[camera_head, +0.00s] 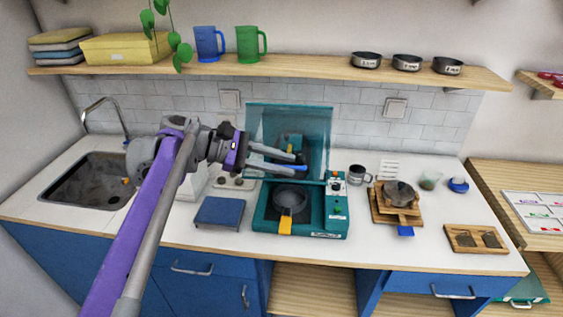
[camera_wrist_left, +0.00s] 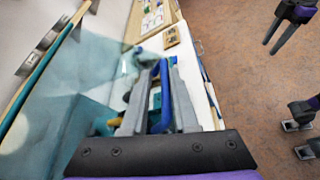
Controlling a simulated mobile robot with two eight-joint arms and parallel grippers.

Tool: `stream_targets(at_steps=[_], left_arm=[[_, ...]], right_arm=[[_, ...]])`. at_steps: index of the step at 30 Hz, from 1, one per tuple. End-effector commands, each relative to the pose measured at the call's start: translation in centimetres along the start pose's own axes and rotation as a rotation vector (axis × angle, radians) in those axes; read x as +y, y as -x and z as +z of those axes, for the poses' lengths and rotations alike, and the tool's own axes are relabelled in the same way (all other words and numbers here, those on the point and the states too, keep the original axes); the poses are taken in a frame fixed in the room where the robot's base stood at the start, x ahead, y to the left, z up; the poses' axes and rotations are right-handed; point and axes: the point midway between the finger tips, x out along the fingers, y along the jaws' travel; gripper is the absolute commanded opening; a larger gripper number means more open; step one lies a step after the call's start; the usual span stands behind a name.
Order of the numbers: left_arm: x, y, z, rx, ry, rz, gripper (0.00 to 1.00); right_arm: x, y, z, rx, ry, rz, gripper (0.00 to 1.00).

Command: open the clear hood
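The clear hood (camera_head: 308,122) is a teal see-through panel standing raised behind the teal machine (camera_head: 262,219), which holds a dark round pan (camera_head: 290,198). In the left wrist view the hood (camera_wrist_left: 62,108) fills much of the left side. My left gripper (camera_head: 302,165) is in front of the hood, above the machine. Its fingers are apart, with a blue bar (camera_wrist_left: 166,95) between them, seemingly the hood's handle; I cannot tell whether they touch it. My right gripper (camera_wrist_left: 272,46) shows only in the left wrist view, over the floor, its fingers apart and empty.
A blue pad (camera_head: 218,212) and a sink (camera_head: 90,182) are to the left. A metal mug (camera_head: 358,174), a wooden stand with a pan (camera_head: 398,190) and a wooden tray (camera_head: 476,239) are to the right. A shelf (camera_head: 300,67) with mugs and bowls runs above.

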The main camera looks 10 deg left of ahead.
Motion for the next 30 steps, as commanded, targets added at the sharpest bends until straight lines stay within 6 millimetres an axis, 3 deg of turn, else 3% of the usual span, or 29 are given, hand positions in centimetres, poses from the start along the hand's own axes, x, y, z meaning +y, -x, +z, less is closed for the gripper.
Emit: stream_targets(at_steps=[7,15,21,30], left_arm=[[0.1,1.7,-0.1,0.002,0.001,0.003,0.26],[0.1,7.2,-0.1,0.003,0.002,0.004,0.26],[0.1,10.1,-0.1,0.002,0.001,0.003,0.26],[0.0,10.9,0.0,0.000,0.000,0.000,0.26]], right_arm=[[0.0,-0.1,0.1,-0.001,0.000,0.000,0.50],[0.0,-0.2,0.2,-0.002,0.000,0.000,0.50],[0.0,-0.2,0.3,-0.002,0.000,0.000,0.50],[0.0,-0.2,0.3,-0.002,0.000,0.000,0.50]])
